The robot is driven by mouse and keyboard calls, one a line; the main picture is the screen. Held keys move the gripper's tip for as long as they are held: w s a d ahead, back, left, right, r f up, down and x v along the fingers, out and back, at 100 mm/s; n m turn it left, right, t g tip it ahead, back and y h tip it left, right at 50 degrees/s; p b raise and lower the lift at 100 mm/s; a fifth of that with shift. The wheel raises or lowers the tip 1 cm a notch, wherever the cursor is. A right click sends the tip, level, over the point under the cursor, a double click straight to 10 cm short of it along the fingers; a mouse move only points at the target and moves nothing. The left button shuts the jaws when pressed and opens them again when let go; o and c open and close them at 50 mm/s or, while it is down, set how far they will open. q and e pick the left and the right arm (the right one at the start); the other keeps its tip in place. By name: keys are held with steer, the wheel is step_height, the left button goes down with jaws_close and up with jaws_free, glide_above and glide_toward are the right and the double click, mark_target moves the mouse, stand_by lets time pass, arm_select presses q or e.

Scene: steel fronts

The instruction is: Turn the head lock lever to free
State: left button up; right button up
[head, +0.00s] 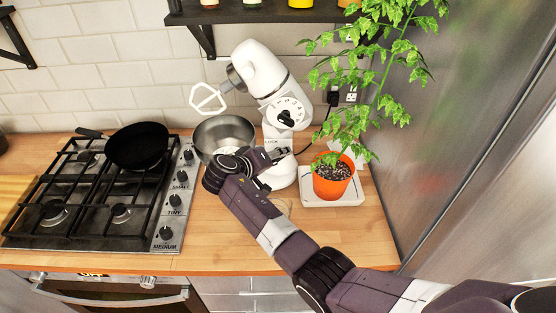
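A white stand mixer (262,72) stands on the counter in the head view. Its head is tilted up, with a white flat beater (208,99) raised at the left. A steel bowl (226,130) sits below the beater. A round black dial (287,116) is on the mixer's side, and small "LOCK" lettering (271,141) shows below it. My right gripper (278,154) is at the mixer's stand, just below this lettering. The lock lever cannot be made out around the gripper. The finger gap is too small to read. My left gripper is out of view.
A tomato plant in an orange pot (333,182) stands on a white tray (340,202) close to the right of the mixer. A gas hob (110,215) with a black pan (138,146) is at the left. A steel fridge side (455,110) bounds the right.

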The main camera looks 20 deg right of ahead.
steer(key=shift+f, duration=0.1)
stand_by(0.3)
steer(key=o, duration=1.2)
